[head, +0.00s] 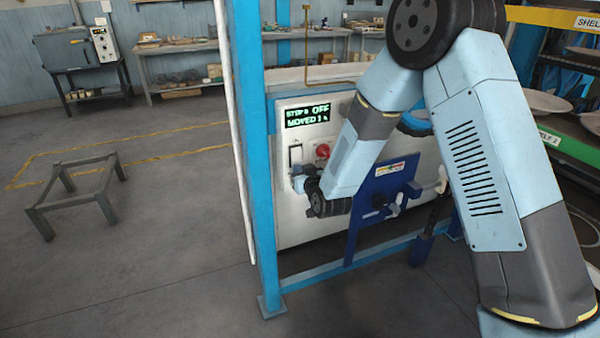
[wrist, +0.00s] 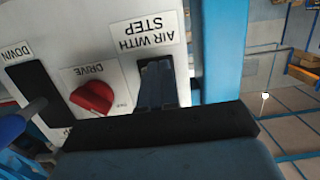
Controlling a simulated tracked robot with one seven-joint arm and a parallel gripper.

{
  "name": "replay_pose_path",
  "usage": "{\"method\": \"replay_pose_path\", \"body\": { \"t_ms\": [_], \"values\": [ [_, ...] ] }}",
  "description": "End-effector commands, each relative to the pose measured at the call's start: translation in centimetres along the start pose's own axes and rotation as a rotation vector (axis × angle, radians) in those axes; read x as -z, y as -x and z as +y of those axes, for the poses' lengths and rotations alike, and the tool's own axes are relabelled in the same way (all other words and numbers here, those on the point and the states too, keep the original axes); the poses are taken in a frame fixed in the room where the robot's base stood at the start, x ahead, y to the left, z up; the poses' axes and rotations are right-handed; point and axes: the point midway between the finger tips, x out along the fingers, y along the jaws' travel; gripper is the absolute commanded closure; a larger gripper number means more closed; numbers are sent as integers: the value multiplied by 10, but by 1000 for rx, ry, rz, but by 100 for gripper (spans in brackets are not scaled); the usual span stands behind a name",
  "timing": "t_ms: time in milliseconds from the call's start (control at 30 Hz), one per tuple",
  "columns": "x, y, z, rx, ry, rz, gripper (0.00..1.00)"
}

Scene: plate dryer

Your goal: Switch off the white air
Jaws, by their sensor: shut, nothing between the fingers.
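My gripper (head: 300,172) is shut and empty, just at the lower part of that switch. In the wrist view, the picture is upside down; my closed fingers (wrist: 157,66) lie over the switch slot beside the label "AIR WITH STEP" (wrist: 147,35). They hide most of the switch, so I cannot tell its position or whether they touch it. The red knob (wrist: 92,98) is beside them.
A blue frame post (head: 262,190) stands close left of the panel. A blue bracket (head: 385,190) with a handle is to the right. A dark slot labelled "DOWN" (wrist: 35,90) lies past the knob.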

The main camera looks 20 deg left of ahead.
Motion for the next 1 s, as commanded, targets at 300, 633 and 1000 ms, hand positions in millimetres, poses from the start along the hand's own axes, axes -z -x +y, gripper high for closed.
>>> {"method": "replay_pose_path", "body": {
  "t_ms": [300,633,1000],
  "values": [
    [-3,-7,0,0,0,-1,100],
    [-12,13,2,2,0,-2,100],
    [-38,79,6,1,0,-4,100]
  ]
}}
